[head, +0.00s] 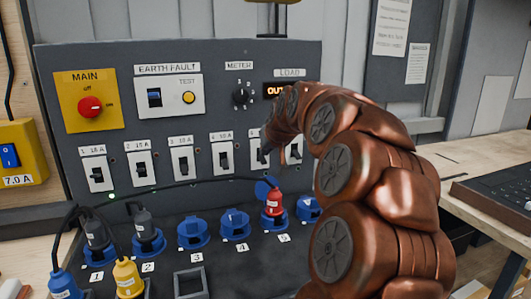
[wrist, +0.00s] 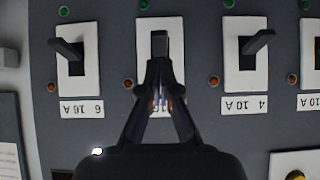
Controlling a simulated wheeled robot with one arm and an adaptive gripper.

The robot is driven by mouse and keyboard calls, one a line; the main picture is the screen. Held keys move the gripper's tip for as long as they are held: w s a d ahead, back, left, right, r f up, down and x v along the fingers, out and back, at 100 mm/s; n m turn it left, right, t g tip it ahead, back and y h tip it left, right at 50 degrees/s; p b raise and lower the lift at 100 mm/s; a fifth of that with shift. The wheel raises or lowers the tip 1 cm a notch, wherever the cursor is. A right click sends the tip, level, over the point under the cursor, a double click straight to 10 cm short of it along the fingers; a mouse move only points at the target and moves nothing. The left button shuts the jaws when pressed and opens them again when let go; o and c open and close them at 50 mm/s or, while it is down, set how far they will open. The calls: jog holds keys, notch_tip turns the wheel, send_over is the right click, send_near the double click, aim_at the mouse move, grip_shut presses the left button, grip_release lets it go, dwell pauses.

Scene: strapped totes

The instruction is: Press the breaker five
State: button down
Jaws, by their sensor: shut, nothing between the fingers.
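Breaker five (head: 255,158) is a dark toggle in a white plate, in the row on the grey panel (head: 200,100). In the upside-down wrist view, breaker five (wrist: 160,42) stands between breaker 6 (wrist: 73,50) and breaker 4 (wrist: 250,45). My gripper (wrist: 160,66) is shut and empty, with its tips over breaker five's plate near the toggle. Whether they touch it I cannot tell. The fingers hide part of the plate and its label. In the head view my gripper (head: 266,150) reaches the panel at breaker five, and my arm covers the area to its right.
A red MAIN knob (head: 91,107), an EARTH FAULT block (head: 169,92) and a METER knob (head: 241,94) sit above the breakers. Below are blue sockets, one with a red plug (head: 273,202), plus black and yellow plugs with cables. Neighbouring toggles stand close on both sides.

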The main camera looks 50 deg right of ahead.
jog(key=shift+r, duration=0.4)
jog(key=v, duration=1.3)
jog(key=shift+s+b, duration=0.15)
jog(key=shift+b, duration=0.2)
jog(key=shift+a, duration=0.1)
dwell(0.3)
